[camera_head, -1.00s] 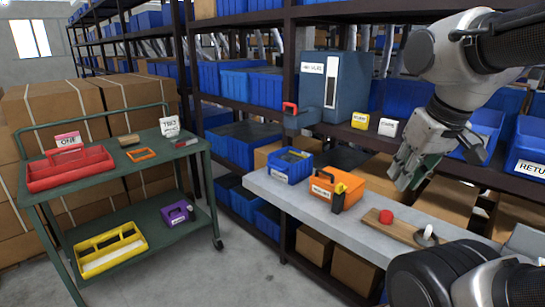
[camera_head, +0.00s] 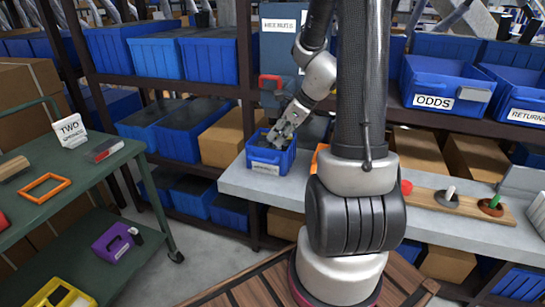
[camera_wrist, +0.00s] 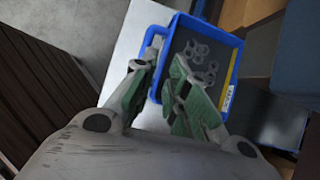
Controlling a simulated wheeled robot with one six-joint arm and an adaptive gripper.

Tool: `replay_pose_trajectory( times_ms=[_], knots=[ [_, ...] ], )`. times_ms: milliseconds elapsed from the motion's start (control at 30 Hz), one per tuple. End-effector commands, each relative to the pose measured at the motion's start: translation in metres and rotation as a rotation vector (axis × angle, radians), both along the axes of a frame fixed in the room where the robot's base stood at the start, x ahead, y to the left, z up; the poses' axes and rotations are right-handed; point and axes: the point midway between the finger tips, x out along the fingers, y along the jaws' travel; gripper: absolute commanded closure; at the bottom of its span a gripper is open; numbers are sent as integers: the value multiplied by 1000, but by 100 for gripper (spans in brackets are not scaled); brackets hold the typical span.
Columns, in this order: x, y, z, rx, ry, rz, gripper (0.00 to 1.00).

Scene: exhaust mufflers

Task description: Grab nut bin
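The nut bin is a small blue open bin (camera_head: 262,156) with a pale label, standing on the left end of the grey bench (camera_head: 235,183). The label is too small to read here. In the wrist view the bin (camera_wrist: 228,38) holds grey ring-shaped nuts (camera_wrist: 203,58). My gripper (camera_head: 285,132) is at the bin's rim, pointing down. In the wrist view its two green-padded fingers (camera_wrist: 166,56) are apart, one on each side of the bin's near wall. I cannot tell whether they touch the wall.
An orange bin (camera_head: 316,160) is mostly hidden behind my arm. A wooden board (camera_head: 425,196) with pegs lies to the right on the bench. Shelves with blue bins (camera_head: 440,85) stand behind. A green cart (camera_head: 70,170) stands at left, with floor between.

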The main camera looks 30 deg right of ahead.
Motion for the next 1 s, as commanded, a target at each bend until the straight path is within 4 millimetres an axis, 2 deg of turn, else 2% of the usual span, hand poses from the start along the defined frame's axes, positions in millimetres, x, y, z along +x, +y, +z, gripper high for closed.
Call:
replay_pose_trajectory(
  times_ms=[100,533,667,867,933,1000],
  knots=[
    [7,-2,-13,27,15,-53,84],
    [34,18,-63,27,16,-50,84],
    [38,21,-70,24,14,-50,84],
    [39,21,-70,24,13,-49,84],
    [39,21,-70,24,13,-49,97],
    [38,21,-70,24,13,-49,100]
  ],
)
